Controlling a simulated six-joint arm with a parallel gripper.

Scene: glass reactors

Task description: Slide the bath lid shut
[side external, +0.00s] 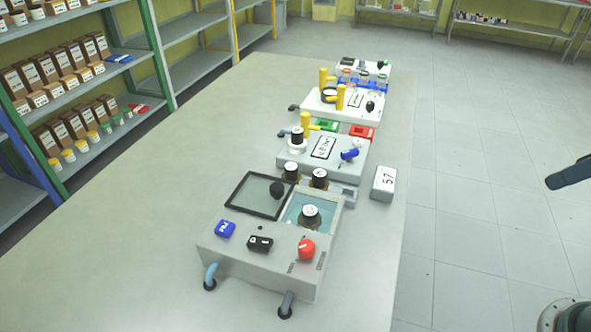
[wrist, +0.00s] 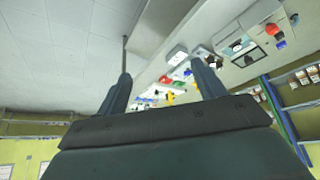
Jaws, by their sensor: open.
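The bath (side external: 262,262) is a grey box at the near end of the table, with a blue-grey open basin (side external: 322,208) in its top. The lid (side external: 250,193) is a flat dark-framed pane with a black knob (side external: 277,188). It lies to the left of the basin, which shows uncovered. The lid also shows small in the wrist view (wrist: 250,59). My gripper (wrist: 160,72) is open and empty, with its two dark fingers well apart, and is away from the bath.
A white box marked 57 (side external: 384,183) sits at the table's right edge. The table's left side is clear.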

